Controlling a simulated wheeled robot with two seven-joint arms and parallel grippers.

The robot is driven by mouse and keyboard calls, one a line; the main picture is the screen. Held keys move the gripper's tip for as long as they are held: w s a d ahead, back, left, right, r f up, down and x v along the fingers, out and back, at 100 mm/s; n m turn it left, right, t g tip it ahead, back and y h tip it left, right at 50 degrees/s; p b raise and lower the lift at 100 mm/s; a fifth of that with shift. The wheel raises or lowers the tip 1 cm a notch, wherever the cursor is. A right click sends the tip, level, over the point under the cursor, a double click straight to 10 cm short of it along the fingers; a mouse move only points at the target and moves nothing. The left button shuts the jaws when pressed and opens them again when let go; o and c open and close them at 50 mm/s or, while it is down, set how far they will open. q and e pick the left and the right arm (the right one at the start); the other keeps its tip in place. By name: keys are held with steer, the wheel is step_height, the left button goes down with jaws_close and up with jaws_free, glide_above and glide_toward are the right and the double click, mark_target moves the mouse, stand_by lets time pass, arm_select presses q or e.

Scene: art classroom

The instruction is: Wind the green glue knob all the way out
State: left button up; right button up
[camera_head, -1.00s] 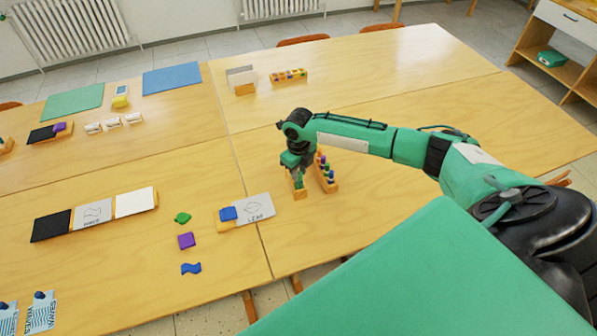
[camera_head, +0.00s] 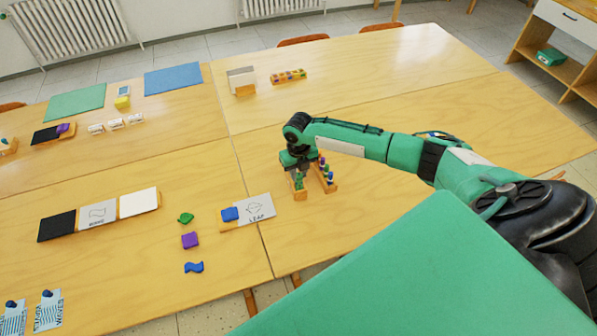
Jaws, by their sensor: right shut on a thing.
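A small wooden stand (camera_head: 299,194) stands on the table near the middle, with a green part on it that I take for the green glue knob (camera_head: 298,182). My right gripper (camera_head: 297,176) points down over this stand and is shut on the green knob. The fingers and the knob are small, and the gripper covers the knob's upper part. I cannot tell how far out the knob is. My left gripper is not in view.
A wooden rack (camera_head: 326,180) with several coloured knobs stands close on the right of the gripper. A LEAF card (camera_head: 257,208) with a blue block (camera_head: 231,214) lies to the left. The table right of the rack is clear.

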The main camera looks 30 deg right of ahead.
steer(key=shift+m+p, duration=1.5)
steer(key=shift+m, duration=1.1)
steer(key=o, duration=1.5)
